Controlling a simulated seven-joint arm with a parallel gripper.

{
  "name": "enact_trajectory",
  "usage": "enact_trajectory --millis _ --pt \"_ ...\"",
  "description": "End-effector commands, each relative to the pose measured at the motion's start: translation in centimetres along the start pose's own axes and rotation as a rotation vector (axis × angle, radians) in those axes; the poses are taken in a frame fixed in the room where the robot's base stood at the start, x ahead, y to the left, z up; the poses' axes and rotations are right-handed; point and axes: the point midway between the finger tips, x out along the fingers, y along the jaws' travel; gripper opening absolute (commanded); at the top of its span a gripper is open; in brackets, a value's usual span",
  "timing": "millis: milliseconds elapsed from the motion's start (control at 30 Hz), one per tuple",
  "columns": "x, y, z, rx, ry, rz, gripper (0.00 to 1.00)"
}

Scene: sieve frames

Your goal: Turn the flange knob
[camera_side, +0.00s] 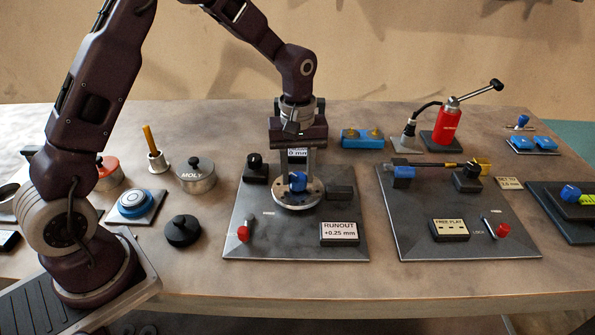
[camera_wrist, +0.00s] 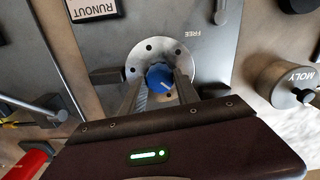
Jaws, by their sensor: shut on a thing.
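The blue flange knob (camera_side: 298,181) stands at the middle of a round metal flange (camera_side: 297,204) with bolt holes, on the left grey plate (camera_side: 285,247). My gripper (camera_side: 298,178) points straight down over the flange, its fingers on either side of the knob and shut on it. In the wrist view the knob (camera_wrist: 160,77) shows between the two fingers (camera_wrist: 158,88), with a light pointer line on its top. The flange (camera_wrist: 183,54) shows around it. A display reading RUNOUT +0.25 mm (camera_side: 339,233) sits at the plate's front right.
A red-handled lever (camera_side: 243,234) stands at the plate's front left. A black knob block (camera_side: 255,168) and a dark block (camera_side: 340,191) flank the flange. A second plate (camera_side: 465,244) with a FREE-PLAY display lies to the right. The MOLY tin (camera_side: 195,177) stands left.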

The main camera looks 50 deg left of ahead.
Motion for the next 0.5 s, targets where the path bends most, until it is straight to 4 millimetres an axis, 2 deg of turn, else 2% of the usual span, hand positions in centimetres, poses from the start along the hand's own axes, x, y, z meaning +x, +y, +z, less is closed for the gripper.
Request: enact_trajectory --millis 500 --pt "-0.08 0.08 0.01 0.487 0.001 0.001 0.0"
